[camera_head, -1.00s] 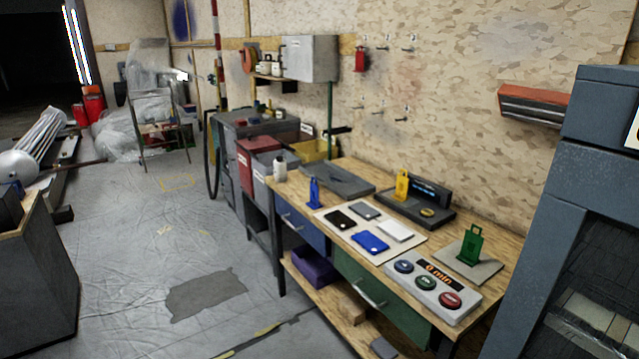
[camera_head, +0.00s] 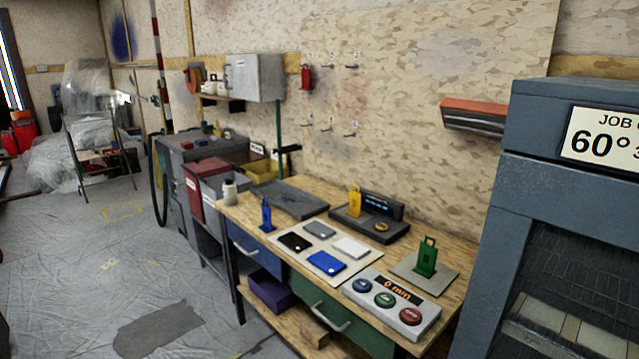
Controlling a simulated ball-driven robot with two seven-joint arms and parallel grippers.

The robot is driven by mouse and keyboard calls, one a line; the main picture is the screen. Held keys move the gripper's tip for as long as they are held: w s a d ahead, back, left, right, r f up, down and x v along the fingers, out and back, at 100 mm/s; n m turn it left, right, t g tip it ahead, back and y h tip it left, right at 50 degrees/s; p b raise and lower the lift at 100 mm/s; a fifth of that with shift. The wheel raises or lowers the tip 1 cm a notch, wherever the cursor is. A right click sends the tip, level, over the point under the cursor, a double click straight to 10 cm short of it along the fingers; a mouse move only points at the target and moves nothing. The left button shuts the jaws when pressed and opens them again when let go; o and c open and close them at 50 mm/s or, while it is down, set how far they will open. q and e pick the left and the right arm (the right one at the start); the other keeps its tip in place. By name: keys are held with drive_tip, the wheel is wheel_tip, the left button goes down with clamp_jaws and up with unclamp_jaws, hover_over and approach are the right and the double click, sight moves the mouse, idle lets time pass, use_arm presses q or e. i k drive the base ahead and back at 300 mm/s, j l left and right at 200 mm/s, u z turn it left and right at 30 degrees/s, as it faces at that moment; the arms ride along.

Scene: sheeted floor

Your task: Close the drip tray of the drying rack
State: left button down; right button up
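A tall blue-grey cabinet (camera_head: 540,150) stands at the right edge, cut off by the frame. It has a dark front with pale slats or panels (camera_head: 560,322) low inside. A white card (camera_head: 605,138) on its top reads "JOB" and "60°". I cannot tell whether this cabinet is the drying rack. No drip tray can be made out. Neither of my grippers is in view.
A wooden workbench (camera_head: 452,268) with blue and green drawers runs along the wall. It holds a button panel (camera_head: 392,302), coloured tags and a mat with cards. The sheeted floor (camera_head: 75,265) is open at left, with a dark patch (camera_head: 158,330).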

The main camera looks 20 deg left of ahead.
sight(301, 205)
drive_tip(key=i+j+z, duration=0.3)
drive_tip(key=j, duration=0.35)
drive_tip(key=i+j+z, duration=0.35)
drive_tip(key=j, duration=0.35)
